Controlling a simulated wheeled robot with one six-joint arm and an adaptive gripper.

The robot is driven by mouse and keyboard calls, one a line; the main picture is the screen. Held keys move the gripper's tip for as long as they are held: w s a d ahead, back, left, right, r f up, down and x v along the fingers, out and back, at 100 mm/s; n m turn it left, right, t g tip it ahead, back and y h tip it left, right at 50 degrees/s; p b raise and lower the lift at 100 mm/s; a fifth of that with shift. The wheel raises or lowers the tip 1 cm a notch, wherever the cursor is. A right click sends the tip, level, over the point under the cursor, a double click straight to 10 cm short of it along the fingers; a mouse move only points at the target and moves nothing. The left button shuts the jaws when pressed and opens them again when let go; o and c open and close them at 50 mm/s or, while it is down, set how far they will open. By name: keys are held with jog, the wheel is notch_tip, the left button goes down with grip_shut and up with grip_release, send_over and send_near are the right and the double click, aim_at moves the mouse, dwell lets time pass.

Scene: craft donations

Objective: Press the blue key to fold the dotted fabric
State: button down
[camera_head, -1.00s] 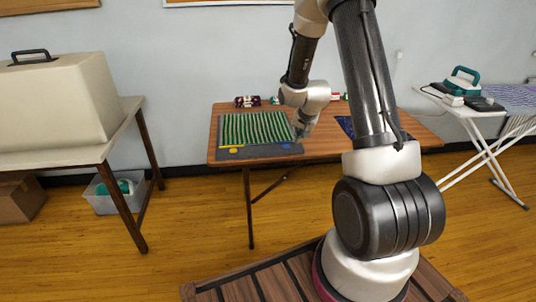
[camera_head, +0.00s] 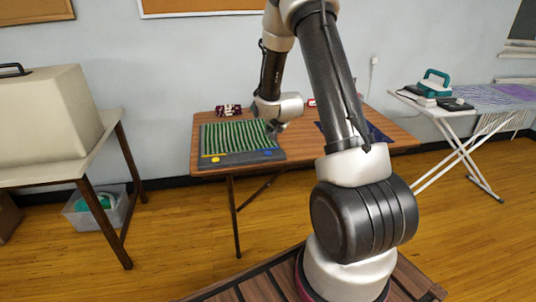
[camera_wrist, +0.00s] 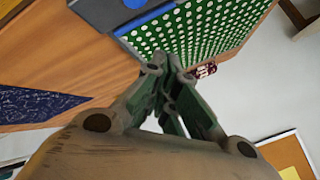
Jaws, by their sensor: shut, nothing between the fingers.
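The dotted fabric (camera_head: 235,135) is green with white dots and lies flat on a grey board (camera_head: 237,159). It shows close up in the wrist view (camera_wrist: 190,32). The board's front strip carries a yellow key (camera_head: 215,159) at left and a blue key (camera_head: 267,153) at right. A blue patch (camera_wrist: 134,3) on the grey strip in the wrist view seems to be this key. My gripper (camera_head: 275,129) is over the board's right end, behind the blue key. Its fingers (camera_wrist: 166,62) are shut and empty. Whether they touch anything cannot be told.
The wooden table (camera_head: 400,136) also holds a dark blue patterned cloth (camera_head: 378,132) at right and a dark red patterned item (camera_head: 228,110) at the back. A beige covered machine (camera_head: 45,112) stands on another table at left. An ironing board with an iron (camera_head: 433,84) is at right.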

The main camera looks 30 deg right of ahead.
aim_at(270, 152)
jog(key=shift+f, duration=3.25)
jog(key=shift+f, duration=0.1)
jog(key=shift+f, duration=0.3)
